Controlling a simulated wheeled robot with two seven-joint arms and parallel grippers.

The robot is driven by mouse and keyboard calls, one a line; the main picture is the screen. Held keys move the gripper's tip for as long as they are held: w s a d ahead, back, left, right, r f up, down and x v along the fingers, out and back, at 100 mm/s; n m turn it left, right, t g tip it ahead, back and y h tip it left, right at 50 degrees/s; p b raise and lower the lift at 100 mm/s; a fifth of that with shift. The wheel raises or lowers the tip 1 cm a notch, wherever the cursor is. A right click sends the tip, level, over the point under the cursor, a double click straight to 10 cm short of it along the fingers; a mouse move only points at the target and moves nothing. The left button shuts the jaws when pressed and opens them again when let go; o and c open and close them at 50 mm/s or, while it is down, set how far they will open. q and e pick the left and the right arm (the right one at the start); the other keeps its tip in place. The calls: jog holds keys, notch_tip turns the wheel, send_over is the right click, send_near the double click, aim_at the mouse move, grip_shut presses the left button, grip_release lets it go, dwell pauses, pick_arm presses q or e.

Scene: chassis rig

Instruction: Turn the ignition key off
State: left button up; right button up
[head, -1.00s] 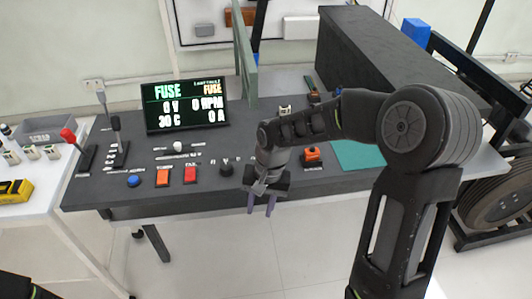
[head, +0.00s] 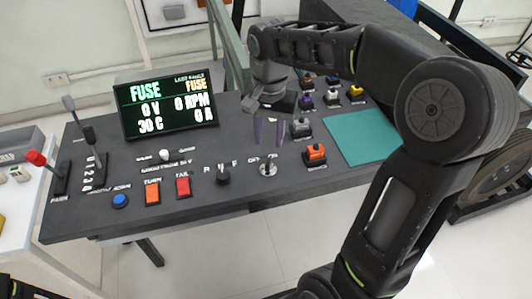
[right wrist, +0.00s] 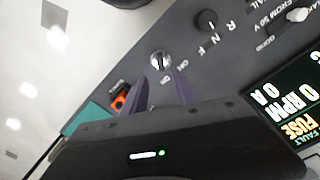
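The ignition key (head: 268,169) is a small silver key switch on the dark console, with its off/on lettering behind it. It also shows in the right wrist view (right wrist: 160,62), just beyond my fingertips. Which way it is turned is too small to tell. My right gripper (head: 269,143) is above the console, a little behind the key in the head view. Its two purple fingers (right wrist: 161,80) are apart, empty and pointing toward the key, not visibly touching it.
A black rotary knob (head: 223,176) marked R N F is left of the key. An orange switch (head: 315,153) and teal mat (head: 362,137) are right. The display (head: 166,104) reads FUSE, 0 V, 0 RPM. Red (head: 183,187) and orange (head: 152,192) buttons sit further left.

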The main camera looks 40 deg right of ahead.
aim_at(268, 160)
jog(key=shift+w+f, duration=0.1)
jog(key=shift+f, duration=0.2)
notch_tip(268, 160, down, 7)
jog(key=shift+f, duration=0.2)
jog(key=shift+c, duration=0.3)
grip_shut()
dwell(0.3)
